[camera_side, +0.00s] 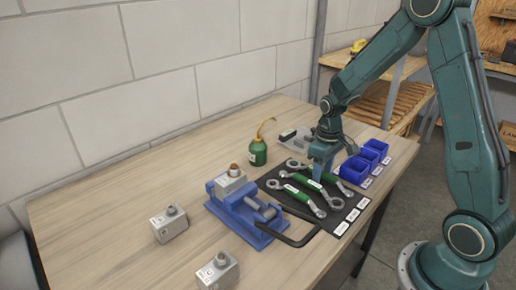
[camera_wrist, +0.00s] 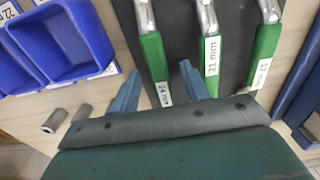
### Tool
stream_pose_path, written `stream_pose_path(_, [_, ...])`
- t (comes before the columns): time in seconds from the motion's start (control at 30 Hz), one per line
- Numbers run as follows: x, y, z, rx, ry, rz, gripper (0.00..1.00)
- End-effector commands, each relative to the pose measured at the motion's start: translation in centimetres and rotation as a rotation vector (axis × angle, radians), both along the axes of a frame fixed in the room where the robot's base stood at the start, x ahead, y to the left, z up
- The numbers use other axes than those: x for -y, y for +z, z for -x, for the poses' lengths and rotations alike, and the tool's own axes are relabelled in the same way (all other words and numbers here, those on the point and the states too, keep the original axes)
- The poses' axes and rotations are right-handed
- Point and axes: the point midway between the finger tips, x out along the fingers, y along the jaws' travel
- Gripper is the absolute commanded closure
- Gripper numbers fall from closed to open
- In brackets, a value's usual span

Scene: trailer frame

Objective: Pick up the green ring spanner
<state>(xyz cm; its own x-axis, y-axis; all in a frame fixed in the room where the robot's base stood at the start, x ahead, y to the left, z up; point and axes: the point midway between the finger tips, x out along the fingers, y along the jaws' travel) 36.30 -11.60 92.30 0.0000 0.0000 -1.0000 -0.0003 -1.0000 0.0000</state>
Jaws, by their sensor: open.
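Three green-handled spanners lie side by side on a dark mat (camera_side: 350,210): a near one (camera_side: 299,195), a middle one and a far one partly behind my gripper. In the wrist view their green handles carry white size labels: a left one (camera_wrist: 154,58) reading about 24 mm, a middle one (camera_wrist: 211,70) reading 21 mm, and a right one (camera_wrist: 267,42). I cannot tell which is the ring spanner. My gripper (camera_wrist: 160,72) is open and empty, its fingers on either side of the left handle in the picture. It hangs over the mat in the side view (camera_side: 317,177).
Blue bins (camera_side: 367,158) stand right of the mat. A blue vise (camera_side: 240,208) with a dark bar is close on the left. A green oil can (camera_side: 258,153) stands behind. Grey metal blocks (camera_side: 169,223) sit at the left, where bare wooden tabletop is free.

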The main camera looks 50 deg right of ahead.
Motion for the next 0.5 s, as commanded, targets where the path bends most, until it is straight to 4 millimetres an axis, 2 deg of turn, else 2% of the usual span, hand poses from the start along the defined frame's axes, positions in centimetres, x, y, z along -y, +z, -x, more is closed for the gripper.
stream_pose_path(0.43, [0.00, 0.03, -0.01, 0.000, 0.000, 0.000, 0.55])
stream_pose_path(0.5, [0.00, 0.03, -0.02, 0.000, 0.000, 0.000, 0.66])
